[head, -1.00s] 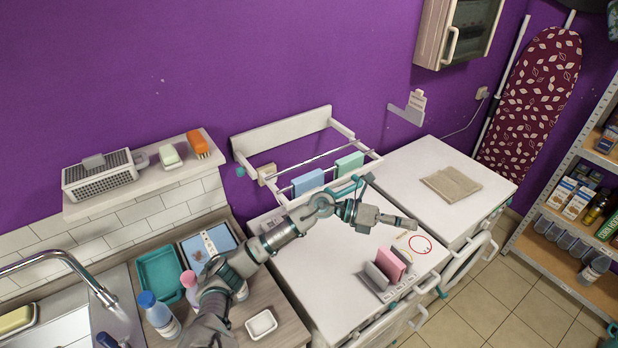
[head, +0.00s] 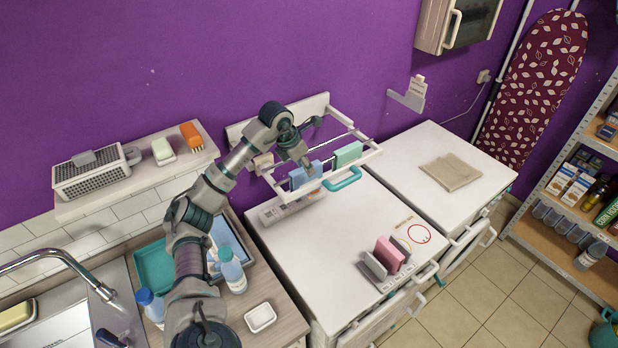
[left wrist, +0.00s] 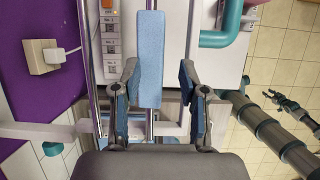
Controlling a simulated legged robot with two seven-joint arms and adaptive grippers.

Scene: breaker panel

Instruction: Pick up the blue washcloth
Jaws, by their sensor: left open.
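The blue washcloth (left wrist: 149,60) hangs folded over a rail of the white wall rack (head: 277,128). In the head view the washcloth (head: 297,178) is partly hidden behind my left gripper (head: 307,168). In the left wrist view my left gripper (left wrist: 160,105) is open, with one finger on each side of the washcloth's lower end in the picture. I see gaps on both sides, and whether the cloth is fully between the fingers in depth I cannot tell. A green washcloth (head: 348,154) hangs to the right on the same rack. My right gripper is not seen at work in the head view.
A teal handle (head: 343,179) is close right of the gripper. A labelled power strip (head: 283,208) lies below the rack. A holder with pink and grey cloths (head: 388,255) stands on the white top. A shelf (head: 140,175) is at left.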

